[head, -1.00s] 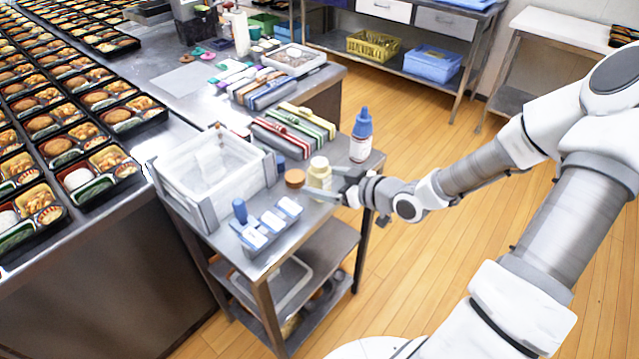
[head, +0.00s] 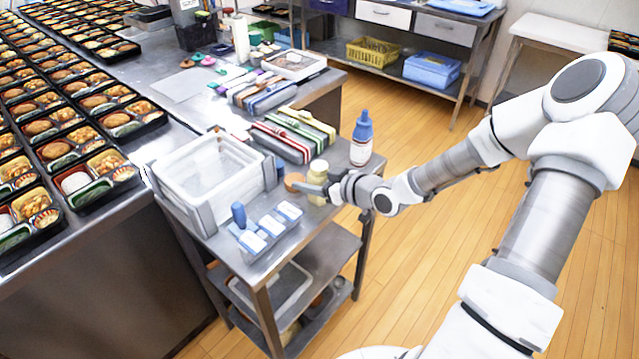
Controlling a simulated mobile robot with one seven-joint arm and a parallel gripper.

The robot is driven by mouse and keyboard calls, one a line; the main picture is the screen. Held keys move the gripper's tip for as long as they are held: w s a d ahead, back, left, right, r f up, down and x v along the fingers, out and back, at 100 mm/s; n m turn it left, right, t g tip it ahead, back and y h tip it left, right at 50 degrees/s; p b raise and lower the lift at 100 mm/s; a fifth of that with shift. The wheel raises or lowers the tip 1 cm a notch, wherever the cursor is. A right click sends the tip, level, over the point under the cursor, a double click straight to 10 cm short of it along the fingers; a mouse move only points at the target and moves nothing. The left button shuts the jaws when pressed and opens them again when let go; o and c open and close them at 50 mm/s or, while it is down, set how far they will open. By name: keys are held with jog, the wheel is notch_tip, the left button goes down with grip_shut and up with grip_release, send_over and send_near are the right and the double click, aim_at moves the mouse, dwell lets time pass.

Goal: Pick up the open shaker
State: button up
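A small pale-yellow shaker (head: 318,171) with a cream top stands upright on the steel cart (head: 262,262), near its right edge. I cannot make out whether its top is open. A low, brown-topped container (head: 293,181) stands just left of it. My gripper (head: 313,187) reaches in from the right, low over the cart top, at the pale-yellow shaker. One finger passes in front of the shaker's lower part and points at the brown-topped container. The other finger is mostly hidden behind the shaker, so I cannot tell whether they touch it.
A blue-capped bottle (head: 361,140) stands behind my gripper. A clear bin (head: 208,172) fills the cart's left side. A blue-and-white holder (head: 270,228) sits in front. Stacked coloured cases (head: 290,135) lie behind. Wooden floor is open to the right.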

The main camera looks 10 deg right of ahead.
grip_shut()
jog(key=shift+r, duration=0.55)
notch_tip(320, 180, up, 3)
jog(key=shift+r+p, duration=0.1)
jog(key=shift+p, duration=0.75)
jog(key=s+d+r+p, duration=0.5)
jog(key=s+d+r, duration=0.1)
jog(key=d, duration=0.3)
jog(key=shift+s+d+r, duration=0.2)
jog(key=shift+s+r, duration=0.15)
jog(key=shift+s, duration=0.2)
